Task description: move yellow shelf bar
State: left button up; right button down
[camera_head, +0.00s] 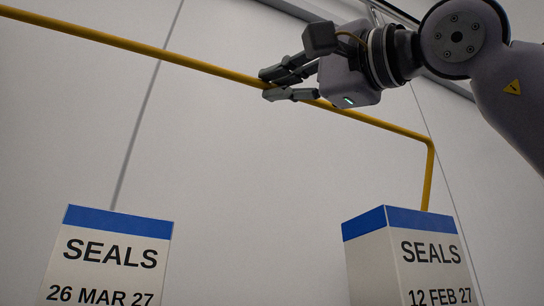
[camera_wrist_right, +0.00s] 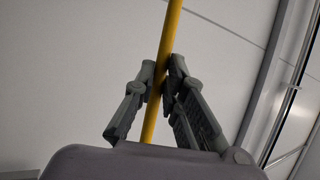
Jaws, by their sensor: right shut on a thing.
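The yellow shelf bar (camera_head: 190,60) runs across the upper part of the head view, from the upper left down to a bend at the right. There it turns down and goes behind the right box. My right gripper (camera_head: 276,85) is shut on the bar, left of the bend. In the right wrist view the bar (camera_wrist_right: 168,60) passes between the two fingers (camera_wrist_right: 160,84), which close on it from both sides. The bar's left end is outside the head view. My left gripper is not in view.
Two white boxes with blue top bands stand below the bar. The left box (camera_head: 108,262) reads SEALS 26 MAR 27. The right box (camera_head: 432,262) reads SEALS 12 FEB 27. A pale panelled wall (camera_head: 240,170) is behind them. There is a gap between the boxes.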

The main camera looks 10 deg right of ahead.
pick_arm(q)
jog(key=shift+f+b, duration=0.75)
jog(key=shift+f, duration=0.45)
pick_arm(e)
jog(key=shift+s+d+f+y, duration=0.15)
jog(key=shift+s+f+y, duration=0.25)
jog(key=shift+s+f, duration=0.25)
jog(key=shift+s+r, duration=0.1)
jog(key=shift+r, duration=0.05)
jog(key=c, duration=1.7)
grip_release()
jog(key=shift+o, duration=0.2)
jog(key=v, duration=1.2)
